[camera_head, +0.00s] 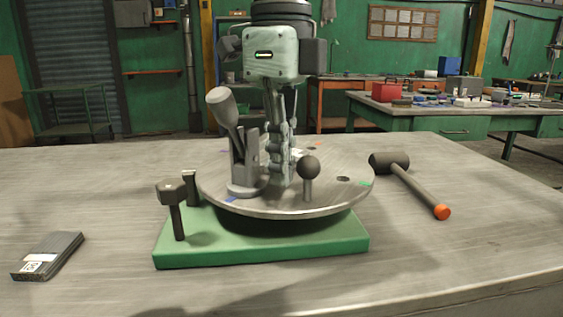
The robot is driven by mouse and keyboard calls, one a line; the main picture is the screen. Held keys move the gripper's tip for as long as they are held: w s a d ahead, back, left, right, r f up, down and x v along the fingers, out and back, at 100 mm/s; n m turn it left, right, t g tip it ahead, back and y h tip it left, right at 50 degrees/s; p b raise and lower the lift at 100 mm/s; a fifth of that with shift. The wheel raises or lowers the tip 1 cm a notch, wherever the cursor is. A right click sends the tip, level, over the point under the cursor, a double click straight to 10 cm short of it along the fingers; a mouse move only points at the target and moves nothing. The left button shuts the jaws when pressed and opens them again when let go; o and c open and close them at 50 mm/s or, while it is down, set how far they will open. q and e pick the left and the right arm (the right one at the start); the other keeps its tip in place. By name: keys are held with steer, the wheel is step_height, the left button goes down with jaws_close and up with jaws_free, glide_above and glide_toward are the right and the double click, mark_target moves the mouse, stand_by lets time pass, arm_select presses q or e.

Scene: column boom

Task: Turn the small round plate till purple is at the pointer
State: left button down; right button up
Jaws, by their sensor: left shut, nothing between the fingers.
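The small round plate (330,198) is grey metal and lies flat on a green base (262,257) on the workbench. It has coloured marks at its rim: blue at front left, green at right, red at the back, and a small bluish one at back left. I cannot tell which mark is purple. A dark bracket (190,188) stands close to the plate's left rim; I cannot tell if it is the pointer. My left gripper (282,180) points down over the plate, shut and empty, between the lever clamp and the ball knob; contact is unclear. My right gripper is out of view.
The plate carries a lever clamp (243,165) and a black ball knob (308,167). A mallet (412,182) lies right, a dark flat block (47,256) left. The front bench is clear.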

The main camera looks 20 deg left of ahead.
mark_target(315, 158)
arm_select(q)
steer(key=shift+w+d+p, duration=0.3)
steer(key=shift+d+p, duration=0.05)
steer(key=shift+d, duration=0.4)
steer(key=shift+w+d+p, duration=0.35)
steer(key=shift+d+p, duration=0.15)
steer(key=shift+w+d, duration=0.15)
steer(key=shift+d, duration=0.1)
steer(key=shift+w+d+r+p, duration=0.1)
steer(key=shift+w+d+p, duration=0.2)
steer(key=shift+p, duration=0.25)
steer(key=shift+w+d, duration=0.25)
steer(key=shift+d, duration=0.1)
